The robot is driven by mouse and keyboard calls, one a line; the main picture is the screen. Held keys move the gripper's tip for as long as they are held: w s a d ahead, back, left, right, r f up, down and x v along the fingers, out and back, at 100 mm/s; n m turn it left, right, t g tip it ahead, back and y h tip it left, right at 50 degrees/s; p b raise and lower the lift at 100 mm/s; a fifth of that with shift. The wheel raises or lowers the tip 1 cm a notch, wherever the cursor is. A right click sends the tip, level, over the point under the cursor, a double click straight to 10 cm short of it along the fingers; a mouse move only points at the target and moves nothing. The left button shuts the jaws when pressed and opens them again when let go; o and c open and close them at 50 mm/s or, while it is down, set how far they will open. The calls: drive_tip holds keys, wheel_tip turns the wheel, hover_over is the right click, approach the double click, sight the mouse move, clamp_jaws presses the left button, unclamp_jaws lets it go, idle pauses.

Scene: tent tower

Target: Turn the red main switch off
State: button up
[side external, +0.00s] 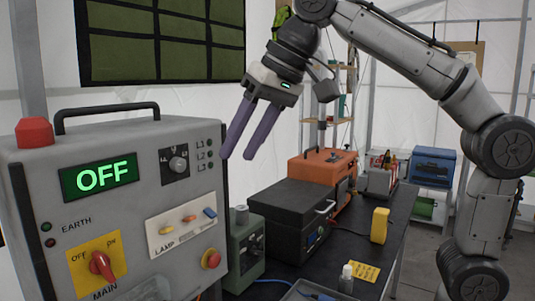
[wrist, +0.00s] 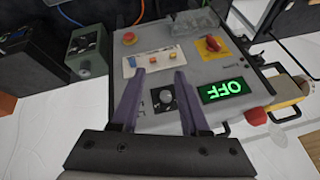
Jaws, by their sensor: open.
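The red main switch (side external: 102,265) is a rotary knob on a yellow plate marked OFF and ON, low on the left of the grey panel (side external: 140,215). Its handle looks tilted, its upper end toward the OFF mark. The green display (side external: 98,177) reads OFF. In the wrist view the main switch (wrist: 211,43) shows on its yellow plate, beyond the display (wrist: 222,91). My gripper (side external: 237,157) is open and empty, its purple fingers pointing down in front of the panel's upper right. In the wrist view the fingers (wrist: 158,92) frame the black selector knob, apart from the switch.
A red beacon (side external: 34,131) and a black handle (side external: 107,117) top the panel. A lamp switch plate (side external: 181,224) and a red button (side external: 211,258) sit right of the switch. A black case (side external: 290,213), orange box (side external: 318,172) and yellow meter (side external: 380,226) stand on the table.

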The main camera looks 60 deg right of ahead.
drive_tip(key=s+d+f, duration=0.2)
drive_tip(key=s, duration=0.1)
drive_tip(key=shift+r, duration=0.1)
